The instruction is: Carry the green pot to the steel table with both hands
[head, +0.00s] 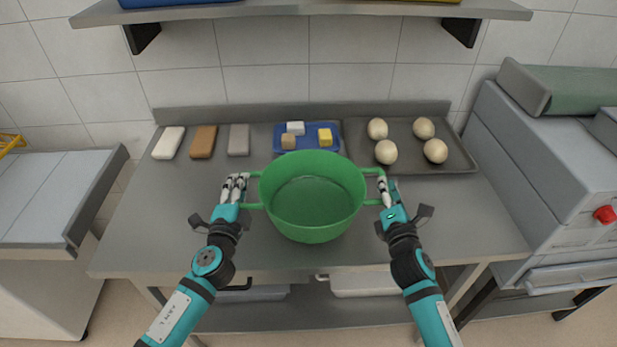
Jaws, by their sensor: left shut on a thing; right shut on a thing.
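The green pot (312,222) is a wide, empty-looking round pot with a loop handle on each side. It is at the middle of the head view, upright, over the front part of the steel table (145,225). I cannot tell whether its base touches the table top. My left gripper (235,182) is shut on the pot's left handle. My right gripper (385,186) is shut on its right handle.
Behind the pot are a blue tray (279,137) with small blocks and a dark tray (408,158) with several pale balls. White (169,142), brown (202,141) and grey (239,139) blocks lie at back left. A shelf (300,8) hangs above. The table's left and right front are clear.

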